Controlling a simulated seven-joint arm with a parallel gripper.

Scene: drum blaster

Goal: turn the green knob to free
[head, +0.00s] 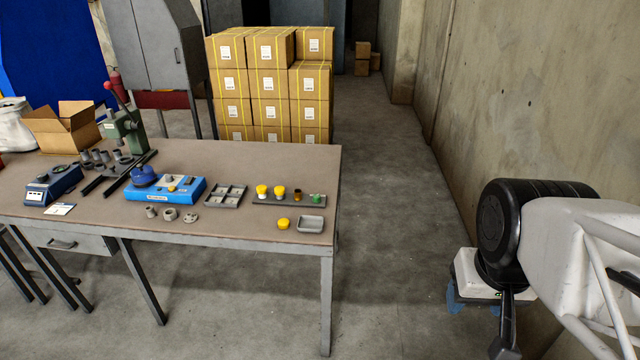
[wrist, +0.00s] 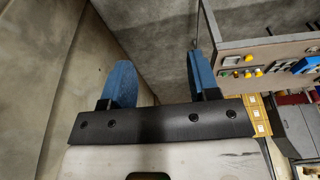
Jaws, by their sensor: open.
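A small green knob (head: 317,197) shows at the right end of a dark grey strip (head: 262,199) near the table's right edge. In the wrist view a tiny green spot (wrist: 236,73) shows beside yellow ones; its pointer or marking is too small to read. My gripper (wrist: 160,75) is open and empty, its two blue fingers wide apart over bare floor and wall. In the head view it hangs at the right, clear of the table and far from the knob, partly hidden by my arm.
On the table (head: 230,160) are two yellow knobs on the strip, a loose yellow piece (head: 283,224), a grey tray (head: 311,224), a compartment tray (head: 225,196) and a blue device (head: 165,189). A green press (head: 125,130) stands farther left. A concrete wall (head: 530,90) bounds the right; floor between is clear.

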